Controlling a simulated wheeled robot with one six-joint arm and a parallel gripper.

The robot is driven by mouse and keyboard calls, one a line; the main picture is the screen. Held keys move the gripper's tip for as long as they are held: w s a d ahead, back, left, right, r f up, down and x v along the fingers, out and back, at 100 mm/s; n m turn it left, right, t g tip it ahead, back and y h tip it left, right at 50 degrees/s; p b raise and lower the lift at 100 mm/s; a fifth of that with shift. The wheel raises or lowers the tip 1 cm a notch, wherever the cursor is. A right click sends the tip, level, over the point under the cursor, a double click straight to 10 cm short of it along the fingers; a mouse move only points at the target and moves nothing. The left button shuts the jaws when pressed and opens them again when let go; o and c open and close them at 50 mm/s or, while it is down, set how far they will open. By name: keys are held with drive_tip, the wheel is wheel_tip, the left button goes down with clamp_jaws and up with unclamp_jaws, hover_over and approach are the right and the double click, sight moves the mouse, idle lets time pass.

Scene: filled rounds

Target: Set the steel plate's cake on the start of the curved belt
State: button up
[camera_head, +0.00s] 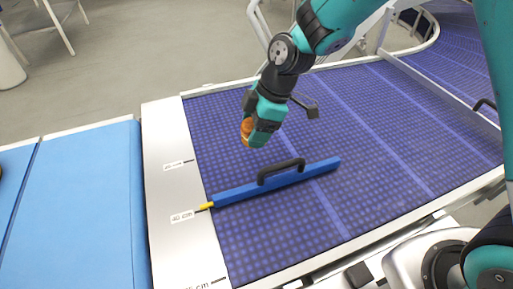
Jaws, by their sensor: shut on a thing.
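My gripper (257,132) hangs over the near end of the purple-blue belt (400,125), above and behind a blue bar. It is shut on a small orange-brown cake (246,129), which shows at the gripper's left side and is mostly hidden by the jaws. The cake appears held above the belt surface; the exact height cannot be told. The steel plate is not seen in this view.
A blue bar (235,193) with a black handle (281,170) lies across the belt, its yellow tip at a white marked strip (170,200). A blue flat surface (85,215) lies left. The belt curves (455,40) at the upper right.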

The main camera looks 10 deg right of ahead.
sight(249, 163)
wheel_tip(249, 163, down, 8)
drive_tip(key=shift+f+p, duration=0.1)
drive_tip(key=shift+p, duration=0.3)
drive_tip(key=shift+f, duration=0.1)
drive_tip(key=o, duration=0.7)
